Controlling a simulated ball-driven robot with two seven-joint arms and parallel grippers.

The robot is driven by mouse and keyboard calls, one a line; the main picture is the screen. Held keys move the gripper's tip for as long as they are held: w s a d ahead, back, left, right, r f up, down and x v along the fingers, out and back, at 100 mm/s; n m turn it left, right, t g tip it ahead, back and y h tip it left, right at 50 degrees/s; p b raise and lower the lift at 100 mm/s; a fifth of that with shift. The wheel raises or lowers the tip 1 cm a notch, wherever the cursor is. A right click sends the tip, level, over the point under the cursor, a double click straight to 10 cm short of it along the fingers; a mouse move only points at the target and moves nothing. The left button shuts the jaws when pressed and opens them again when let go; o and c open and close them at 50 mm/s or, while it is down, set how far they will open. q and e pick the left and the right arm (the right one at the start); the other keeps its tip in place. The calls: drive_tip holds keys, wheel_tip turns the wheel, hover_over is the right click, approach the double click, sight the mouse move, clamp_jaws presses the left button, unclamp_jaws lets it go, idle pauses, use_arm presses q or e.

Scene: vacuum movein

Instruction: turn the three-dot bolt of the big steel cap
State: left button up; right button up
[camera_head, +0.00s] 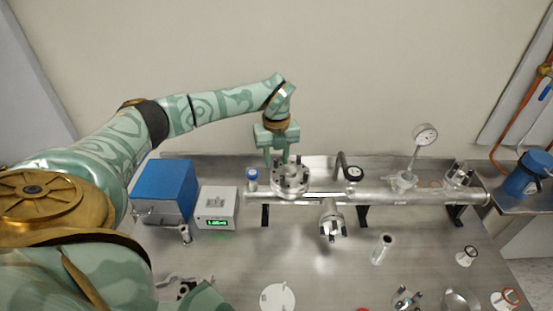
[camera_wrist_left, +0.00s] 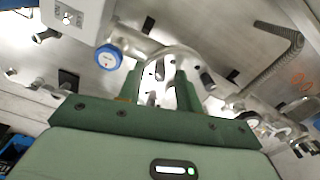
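The big steel cap (camera_head: 291,181) is a round flange with several bolts, on the left part of the horizontal steel pipe. In the left wrist view the cap (camera_wrist_left: 176,58) lies beyond my fingers, partly hidden by them. Dot marks on the bolts are too small to read, so I cannot tell which is the three-dot bolt. My left gripper (camera_head: 278,157) points down at the cap's back edge. In the left wrist view its two green fingers (camera_wrist_left: 158,84) stand apart, with bolts showing in the gap. I cannot tell whether they touch one. My right gripper is not in view.
A blue-capped part (camera_head: 251,175) stands just left of the cap. A blue box (camera_head: 165,187) and a white readout box (camera_head: 216,206) stand farther left. A bent rod (camera_head: 341,166) and a dial gauge (camera_head: 425,135) rise at right. Loose parts lie at the front of the steel table (camera_head: 250,255).

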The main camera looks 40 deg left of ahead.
use_arm(q)
drive_tip(key=shift+f, duration=0.25)
clamp_jaws()
drive_tip(key=shift+r, duration=0.1)
